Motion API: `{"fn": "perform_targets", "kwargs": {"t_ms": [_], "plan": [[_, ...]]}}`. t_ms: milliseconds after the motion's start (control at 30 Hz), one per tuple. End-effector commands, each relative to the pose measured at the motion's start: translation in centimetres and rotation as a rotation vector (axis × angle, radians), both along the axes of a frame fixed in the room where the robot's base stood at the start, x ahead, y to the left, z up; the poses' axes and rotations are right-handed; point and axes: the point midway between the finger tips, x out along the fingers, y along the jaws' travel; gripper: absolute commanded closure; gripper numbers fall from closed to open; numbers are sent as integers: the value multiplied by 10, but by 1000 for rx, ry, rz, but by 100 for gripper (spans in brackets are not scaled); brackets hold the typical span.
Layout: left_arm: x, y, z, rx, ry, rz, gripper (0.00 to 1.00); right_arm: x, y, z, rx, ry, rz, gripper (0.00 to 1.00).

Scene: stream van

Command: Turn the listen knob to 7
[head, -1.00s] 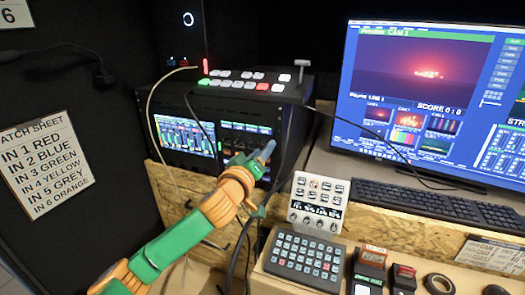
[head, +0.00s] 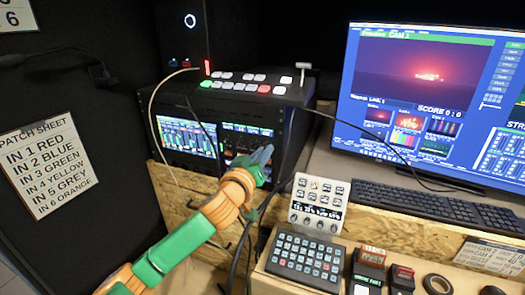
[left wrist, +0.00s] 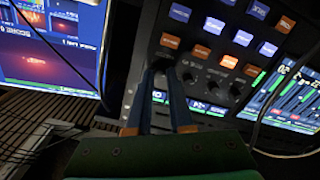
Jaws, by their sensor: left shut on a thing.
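My left gripper (head: 262,157) reaches to the lower right part of the rack's front panel, below the right small screen (head: 246,138). In the left wrist view its two blue fingers (left wrist: 162,73) are closed together against the dark panel, at the end of a row of small black knobs (left wrist: 212,83). The gripper is shut on a small dark knob that the fingertips mostly hide. No knob label or number is readable, so I cannot tell where its pointer stands. My right gripper is out of view.
Loose cables hang before the rack (head: 187,136) and beside my left arm. A white control box (head: 318,203), a button pad (head: 305,259) and a keyboard (head: 430,205) lie to the right. A large monitor (head: 430,95) stands behind them.

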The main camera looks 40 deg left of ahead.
Motion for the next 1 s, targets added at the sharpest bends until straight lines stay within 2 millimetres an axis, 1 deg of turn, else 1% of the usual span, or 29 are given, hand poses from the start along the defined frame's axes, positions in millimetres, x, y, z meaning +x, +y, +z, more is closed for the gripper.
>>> {"fn": "perform_targets", "kwargs": {"t_ms": [33, 1000], "plan": [[0, 0, 0, 36, 17, 0, 100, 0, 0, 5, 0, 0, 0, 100], [0, -1, -1, 934, 233, -1, 100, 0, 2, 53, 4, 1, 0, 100]]}}
